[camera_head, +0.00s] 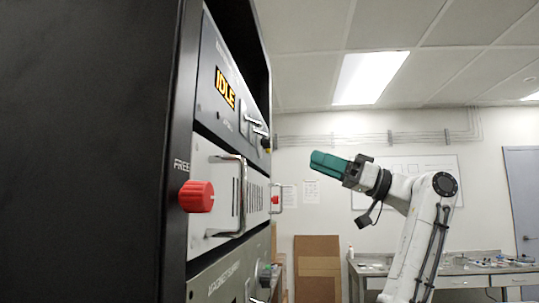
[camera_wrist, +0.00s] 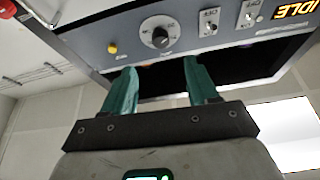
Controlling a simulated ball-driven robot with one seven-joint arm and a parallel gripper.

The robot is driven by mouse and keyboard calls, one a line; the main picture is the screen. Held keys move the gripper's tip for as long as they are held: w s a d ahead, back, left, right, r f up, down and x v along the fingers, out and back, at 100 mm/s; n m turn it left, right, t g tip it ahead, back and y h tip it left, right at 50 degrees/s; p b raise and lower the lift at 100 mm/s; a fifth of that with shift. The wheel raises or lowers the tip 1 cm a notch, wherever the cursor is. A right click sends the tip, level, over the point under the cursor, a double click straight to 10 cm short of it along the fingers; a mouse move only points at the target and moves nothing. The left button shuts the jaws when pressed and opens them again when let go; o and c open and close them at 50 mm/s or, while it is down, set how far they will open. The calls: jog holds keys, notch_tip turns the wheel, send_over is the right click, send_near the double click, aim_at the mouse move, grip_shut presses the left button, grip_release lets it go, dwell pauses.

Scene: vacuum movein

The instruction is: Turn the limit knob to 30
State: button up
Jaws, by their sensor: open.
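The panel carries a yellow button (camera_wrist: 112,48), toggle switches (camera_wrist: 208,21) and an IDLE display (camera_head: 225,88). Lower on the black rack (camera_head: 90,150) are a red knob (camera_head: 197,197) and protruding handles (camera_head: 240,195). Open air lies between rack and arm; a bench (camera_head: 450,268) stands behind.

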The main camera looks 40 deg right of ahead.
aim_at(266, 142)
jog(key=p+x, duration=0.4)
jog(key=x, duration=0.6)
jog(key=shift+w+a, duration=0.2)
jog(key=shift+a, duration=0.05)
jog(key=shift+r, duration=0.15)
jog(key=shift+c, duration=0.4)
jog(key=c, duration=1)
jog(key=shift+o, duration=0.2)
